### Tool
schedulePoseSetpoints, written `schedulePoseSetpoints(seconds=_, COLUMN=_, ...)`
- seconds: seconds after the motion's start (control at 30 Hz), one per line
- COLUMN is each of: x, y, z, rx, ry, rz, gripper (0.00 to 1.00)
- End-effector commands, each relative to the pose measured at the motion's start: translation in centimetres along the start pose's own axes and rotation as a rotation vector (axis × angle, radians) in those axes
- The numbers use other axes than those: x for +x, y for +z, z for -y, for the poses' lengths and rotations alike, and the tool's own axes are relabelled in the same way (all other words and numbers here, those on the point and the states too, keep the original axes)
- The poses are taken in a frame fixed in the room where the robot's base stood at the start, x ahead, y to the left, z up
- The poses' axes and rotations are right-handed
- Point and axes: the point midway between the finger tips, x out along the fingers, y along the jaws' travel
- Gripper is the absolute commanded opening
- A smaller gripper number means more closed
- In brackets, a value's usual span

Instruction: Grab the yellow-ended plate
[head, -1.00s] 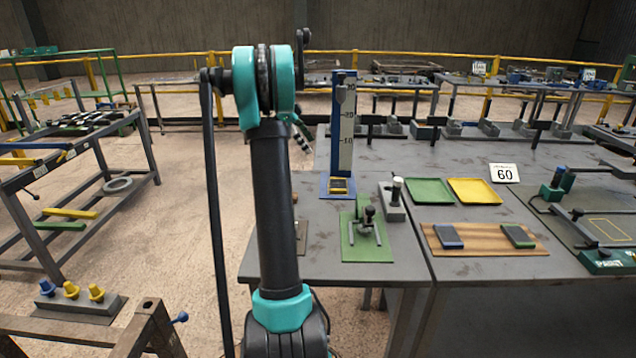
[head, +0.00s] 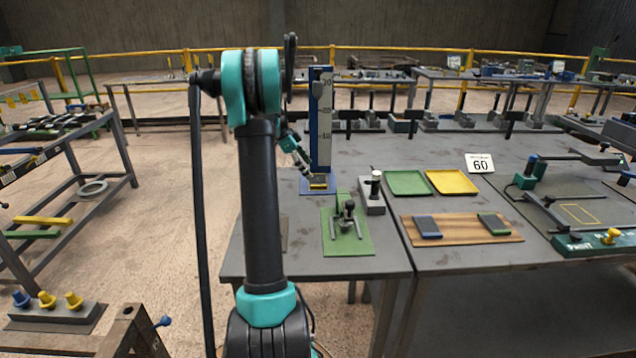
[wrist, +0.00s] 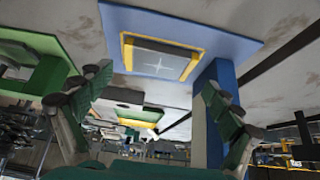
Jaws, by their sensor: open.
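The yellow-ended plate (head: 318,184) is small and dark with yellow edging. It lies on the blue base (head: 331,190) of the tall blue-and-white height gauge (head: 321,120). In the wrist view, the plate (wrist: 160,60) shows as a grey face with a pale cross and a yellow surround, ahead of the fingers. My gripper (head: 305,172) is beside the gauge column, close above the plate's left side in the head view. In the wrist view my gripper (wrist: 155,96) is open, its fingers spread apart with nothing between them. Whether a finger touches the plate is not clear.
The gauge column stands close to my fingers. A green fixture (head: 348,238) and a grey block with a post (head: 371,195) are nearby. A wooden board (head: 460,229) holds blue-ended and green-ended plates. Green (head: 408,183) and yellow (head: 452,182) trays lie behind it.

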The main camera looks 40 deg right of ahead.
Motion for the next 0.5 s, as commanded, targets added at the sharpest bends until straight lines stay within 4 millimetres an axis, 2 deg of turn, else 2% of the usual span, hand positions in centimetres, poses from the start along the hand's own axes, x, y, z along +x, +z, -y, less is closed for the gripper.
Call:
schedulePoseSetpoints(seconds=0.23, x=3.5, y=-0.2, z=-0.1, rx=0.001, ry=0.001, rz=0.0, gripper=0.91)
schedulePoseSetpoints(seconds=0.5, x=4.0, y=-0.1, z=-0.1, rx=0.0, ry=0.0, rz=-0.001, gripper=0.91)
